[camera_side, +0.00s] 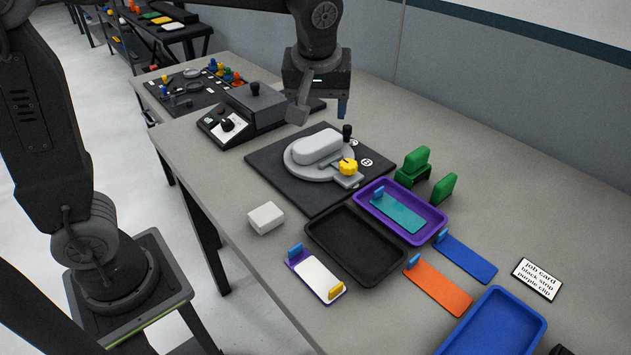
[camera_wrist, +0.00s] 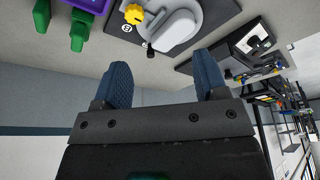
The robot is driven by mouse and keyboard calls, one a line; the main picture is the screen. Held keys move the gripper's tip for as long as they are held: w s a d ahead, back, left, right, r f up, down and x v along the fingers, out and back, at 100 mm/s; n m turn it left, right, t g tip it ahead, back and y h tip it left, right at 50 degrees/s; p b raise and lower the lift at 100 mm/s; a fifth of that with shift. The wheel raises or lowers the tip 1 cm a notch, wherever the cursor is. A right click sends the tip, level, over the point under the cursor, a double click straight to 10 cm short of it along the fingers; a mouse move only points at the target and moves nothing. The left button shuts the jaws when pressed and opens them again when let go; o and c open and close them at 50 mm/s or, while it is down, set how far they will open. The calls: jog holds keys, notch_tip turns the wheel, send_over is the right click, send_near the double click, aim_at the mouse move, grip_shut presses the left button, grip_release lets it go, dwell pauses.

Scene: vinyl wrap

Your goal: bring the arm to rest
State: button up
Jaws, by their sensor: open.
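My gripper (camera_side: 320,105) hangs above the back of the grey table (camera_side: 390,100), behind the black mat's fixture and right of the black control box. In the wrist view my gripper's two blue fingers (camera_wrist: 168,85) stand wide apart with nothing between them. In the side view part of the gripper is hidden by its own housing. The fixture (camera_side: 318,155), a grey rounded form with a yellow knob (camera_side: 348,166), sits on a black mat (camera_side: 275,180), clear of the fingers. It also shows in the wrist view (camera_wrist: 180,30).
A purple tray (camera_side: 436,232) holds a teal strip. A black tray (camera_side: 355,245) is empty. Blue (camera_side: 467,257) and orange (camera_side: 438,287) strips, green stands (camera_side: 414,166), a white block (camera_side: 265,217), a purple-and-white piece (camera_side: 317,277), a job card (camera_side: 537,279) and a blue tray (camera_side: 495,325) lie around.

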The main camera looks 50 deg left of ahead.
jog(key=s+a+f+m+t+h, duration=0.1)
jog(key=s+m, duration=0.3)
jog(key=s, duration=0.5)
jog(key=s+a+f+m+t+h, duration=0.1)
jog(key=s+m+t, duration=0.1)
jog(key=s+m, duration=0.3)
jog(key=shift+s+a+h, duration=0.3)
jog(key=shift+s+a, duration=0.05)
jog(key=shift+s, duration=1.55)
jog(key=shift+f, duration=0.1)
